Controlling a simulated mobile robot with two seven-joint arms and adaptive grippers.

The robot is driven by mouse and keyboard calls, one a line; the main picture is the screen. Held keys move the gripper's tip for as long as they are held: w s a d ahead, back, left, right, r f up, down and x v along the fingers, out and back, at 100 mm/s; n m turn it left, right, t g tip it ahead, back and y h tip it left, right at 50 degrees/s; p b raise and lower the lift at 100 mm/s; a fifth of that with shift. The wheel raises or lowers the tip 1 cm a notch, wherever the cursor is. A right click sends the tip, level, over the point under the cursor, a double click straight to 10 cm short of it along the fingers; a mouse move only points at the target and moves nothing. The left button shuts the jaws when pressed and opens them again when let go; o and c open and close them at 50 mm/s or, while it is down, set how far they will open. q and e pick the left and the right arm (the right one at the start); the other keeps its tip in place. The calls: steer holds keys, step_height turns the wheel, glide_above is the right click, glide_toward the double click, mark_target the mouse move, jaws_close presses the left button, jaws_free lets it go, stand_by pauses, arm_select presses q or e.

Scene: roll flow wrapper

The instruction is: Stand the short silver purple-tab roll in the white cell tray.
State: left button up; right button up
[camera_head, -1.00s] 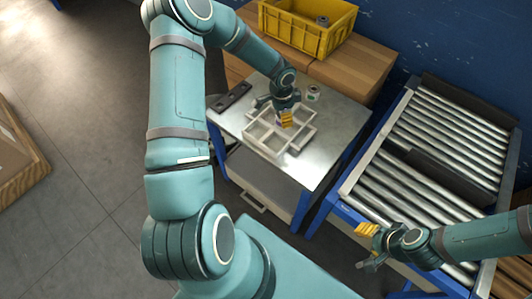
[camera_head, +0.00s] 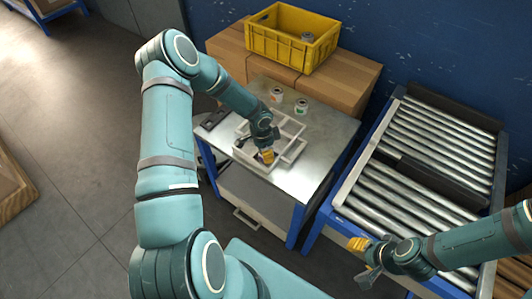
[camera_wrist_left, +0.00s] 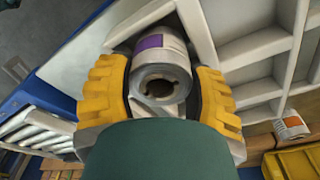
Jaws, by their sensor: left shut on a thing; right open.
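The short silver roll with a purple tab (camera_wrist_left: 162,72) is between the yellow fingers of my left gripper (camera_wrist_left: 158,95), its open core facing the left wrist camera. In the head view my left gripper (camera_head: 266,156) is over the near part of the white cell tray (camera_head: 299,149), largely hiding the roll. The left wrist view shows tray walls (camera_wrist_left: 255,47) beside and beyond the roll. I cannot tell whether its base touches the cell floor. My right gripper (camera_head: 362,260) is open and empty by the roller conveyor's near-left corner.
Two other rolls, one with a red mark (camera_head: 277,95) and one with a green mark (camera_head: 301,106), stand on the metal table behind the tray. A dark block (camera_head: 214,119) lies at the table's left. A yellow crate (camera_head: 290,40) sits on cardboard boxes. The roller conveyor (camera_head: 420,175) is right.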

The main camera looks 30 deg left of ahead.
arm_select(q)
steer(key=shift+f, duration=0.45)
steer(key=shift+f, duration=0.1)
steer(key=o, duration=1.3)
